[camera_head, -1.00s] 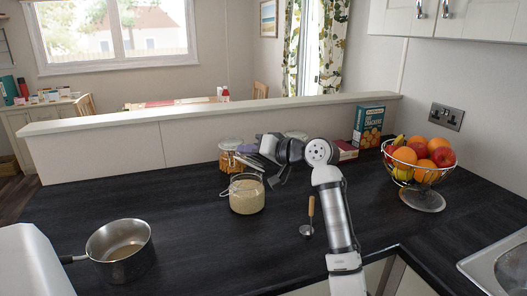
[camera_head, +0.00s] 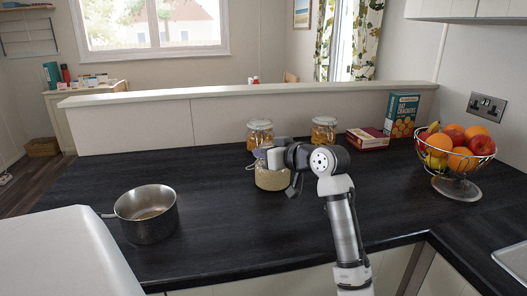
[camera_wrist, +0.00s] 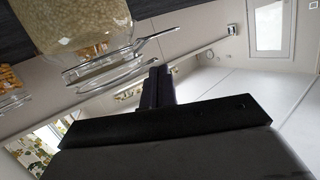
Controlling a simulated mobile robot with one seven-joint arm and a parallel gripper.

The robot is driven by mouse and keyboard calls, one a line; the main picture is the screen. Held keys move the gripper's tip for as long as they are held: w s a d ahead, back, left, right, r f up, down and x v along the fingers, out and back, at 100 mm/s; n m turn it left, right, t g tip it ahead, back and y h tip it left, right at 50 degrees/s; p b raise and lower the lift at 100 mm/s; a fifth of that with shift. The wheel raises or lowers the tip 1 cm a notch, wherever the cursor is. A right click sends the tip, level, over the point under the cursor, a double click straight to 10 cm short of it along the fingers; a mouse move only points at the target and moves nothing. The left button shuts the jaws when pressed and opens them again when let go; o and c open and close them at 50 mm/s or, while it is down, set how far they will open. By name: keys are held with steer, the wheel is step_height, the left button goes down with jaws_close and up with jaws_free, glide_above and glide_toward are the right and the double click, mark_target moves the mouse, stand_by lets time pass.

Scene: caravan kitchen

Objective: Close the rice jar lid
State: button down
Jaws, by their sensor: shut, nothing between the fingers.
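The rice jar (camera_head: 271,181) is a clear glass jar of pale grains on the dark worktop, partly hidden by my arm. In the wrist view the jar (camera_wrist: 75,22) appears upside down at the upper left. Its clear glass lid (camera_wrist: 105,68) lies across the mouth side there, with a wire clip (camera_wrist: 152,39) sticking out; I cannot tell whether the lid is fully seated. My gripper (camera_wrist: 158,84) is shut and empty, beside the lid's edge; contact is unclear. In the head view my wrist covers the jar's top.
Two glass jars with orange contents, one behind the rice jar (camera_head: 259,134) and one to its right (camera_head: 324,131), stand near the low partition (camera_head: 300,103). A red box (camera_head: 368,139), a cracker box (camera_head: 402,116) and a fruit basket (camera_head: 456,180) are at right. A saucepan (camera_head: 147,215) stands left.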

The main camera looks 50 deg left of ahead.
steer(key=shift+f, duration=0.1)
stand_by(0.5)
step_height(320, 180, up, 5)
steer(key=p, duration=0.5)
steer(key=f+b+v, duration=0.1)
steer(key=b+v, duration=0.3)
steer(key=v, duration=0.5)
steer(key=shift+s+d, duration=0.15)
steer(key=shift+d, duration=0.35)
steer(key=shift+r, duration=0.1)
